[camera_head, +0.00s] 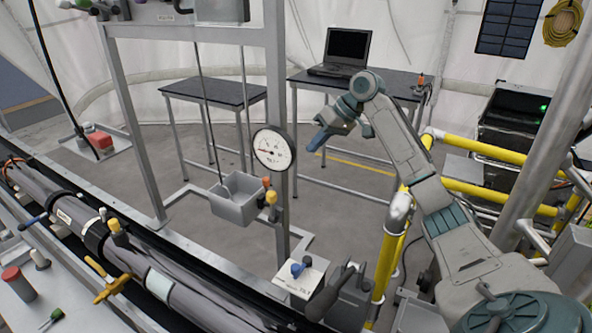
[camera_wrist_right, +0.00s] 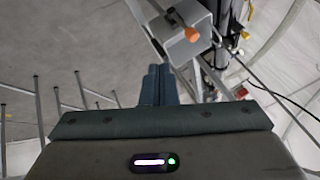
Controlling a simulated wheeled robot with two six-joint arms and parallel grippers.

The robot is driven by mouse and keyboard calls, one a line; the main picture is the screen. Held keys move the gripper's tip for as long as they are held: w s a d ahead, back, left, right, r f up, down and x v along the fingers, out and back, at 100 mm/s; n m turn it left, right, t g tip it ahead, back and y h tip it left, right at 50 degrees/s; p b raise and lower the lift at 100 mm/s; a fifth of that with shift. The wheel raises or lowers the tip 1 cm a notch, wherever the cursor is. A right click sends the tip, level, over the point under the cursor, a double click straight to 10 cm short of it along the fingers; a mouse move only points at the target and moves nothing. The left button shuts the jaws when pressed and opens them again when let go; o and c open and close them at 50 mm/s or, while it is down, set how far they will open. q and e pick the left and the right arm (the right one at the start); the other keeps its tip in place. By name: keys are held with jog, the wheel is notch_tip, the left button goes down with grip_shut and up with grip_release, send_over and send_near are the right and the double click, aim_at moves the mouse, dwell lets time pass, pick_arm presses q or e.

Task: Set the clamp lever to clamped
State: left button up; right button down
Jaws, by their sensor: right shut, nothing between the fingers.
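Which part is the clamp lever is not certain. A dark grey fixture with an upright handle (camera_head: 345,278) stands at the bottom centre of the head view. My right gripper (camera_head: 318,140) is shut and empty, in the air right of the round gauge and well above both parts. In the right wrist view its blue-grey fingers (camera_wrist_right: 158,82) are together, with nothing between them. My left gripper is not in view.
A round gauge (camera_head: 272,149) is on a metal post, with a grey open box (camera_head: 237,208) beside it. The box, with an orange knob (camera_wrist_right: 192,34), also shows in the right wrist view. Yellow rails (camera_head: 478,190) stand at right. A table carries a laptop (camera_head: 341,50).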

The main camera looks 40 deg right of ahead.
jog(key=p, duration=0.5)
send_near(267, 191)
jog(key=w+d+f, duration=0.3)
jog(key=a+p, duration=0.2)
jog(key=a, duration=0.1)
jog(key=shift+w+a+f+p, duration=0.1)
jog(key=shift+w+a+p, duration=0.05)
jog(key=shift+a+p, duration=0.2)
jog(key=shift+w, duration=0.1)
